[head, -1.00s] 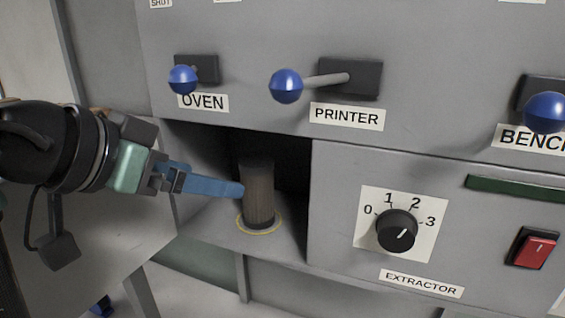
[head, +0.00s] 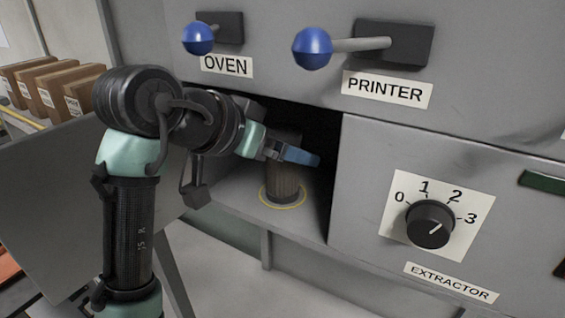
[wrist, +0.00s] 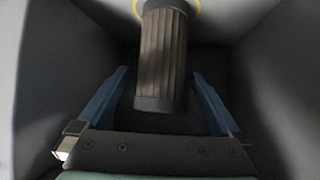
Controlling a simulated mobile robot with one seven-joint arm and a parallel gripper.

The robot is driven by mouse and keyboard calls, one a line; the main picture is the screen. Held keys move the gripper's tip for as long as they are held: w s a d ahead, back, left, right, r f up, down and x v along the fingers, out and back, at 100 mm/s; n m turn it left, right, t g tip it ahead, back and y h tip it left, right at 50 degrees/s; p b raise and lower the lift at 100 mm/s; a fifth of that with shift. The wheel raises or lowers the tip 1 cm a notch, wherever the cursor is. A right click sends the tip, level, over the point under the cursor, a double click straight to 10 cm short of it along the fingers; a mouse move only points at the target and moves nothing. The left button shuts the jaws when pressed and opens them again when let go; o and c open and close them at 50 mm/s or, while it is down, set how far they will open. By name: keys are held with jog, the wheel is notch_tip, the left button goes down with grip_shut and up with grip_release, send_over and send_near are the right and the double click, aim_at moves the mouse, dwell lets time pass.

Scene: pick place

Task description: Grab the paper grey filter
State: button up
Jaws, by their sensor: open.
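The paper grey filter (head: 284,183) is a brownish-grey pleated cylinder with dark end caps. It stands upright on a yellow ring (head: 262,197) inside the dark recess below the oven and printer levers. My gripper (head: 310,160) reaches into the recess in the head view, and its blue finger covers part of the filter's upper half. In the wrist view the filter (wrist: 163,60) stands between the two open blue fingers (wrist: 158,90), with a visible gap on each side. The fingers do not close on it.
The recess (head: 235,190) has close grey walls on both sides and a ceiling above. Blue-knobbed levers for the oven (head: 198,38) and printer (head: 312,47) project above it. The extractor dial (head: 430,224) is to its right. Brown boxes (head: 65,85) stand on a shelf at far left.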

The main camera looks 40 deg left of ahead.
jog(key=x, duration=0.3)
jog(key=shift+w+f, duration=0.15)
jog(key=shift+w, duration=0.05)
jog(key=shift+c, duration=0.3)
jog(key=shift+s, duration=0.1)
jog(key=c, duration=1.5)
jog(key=shift+b, duration=0.3)
jog(key=shift+r+b, duration=0.25)
jog(key=shift+b, duration=0.45)
